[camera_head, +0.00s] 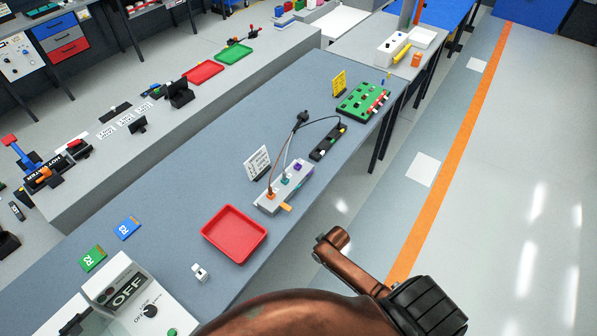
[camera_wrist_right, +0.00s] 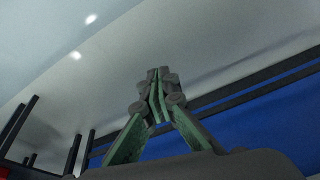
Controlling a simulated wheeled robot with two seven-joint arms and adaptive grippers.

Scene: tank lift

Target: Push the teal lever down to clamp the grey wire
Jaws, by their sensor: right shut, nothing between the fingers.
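The pale grey connector block (camera_head: 268,206) stands on the blue-grey bench in the head view. The small teal lever (camera_head: 285,181) is in its middle, between an orange part and a purple part. Its exact tilt is too small to tell. A grey wire (camera_head: 289,150) runs down from a black holder to the block near the teal lever; whether it is seated inside cannot be told. My right gripper (camera_wrist_right: 156,76) shows in the right wrist view, shut and empty, with floor and a blue surface behind it, away from the block. My left gripper is not in view.
A red tray (camera_head: 234,261) lies left of the block, with a white sign (camera_head: 257,162) behind it. A black strip (camera_head: 328,141) and a green board (camera_head: 362,101) are farther along the bench. My copper-coloured arm is beyond the bench's front edge, over the floor.

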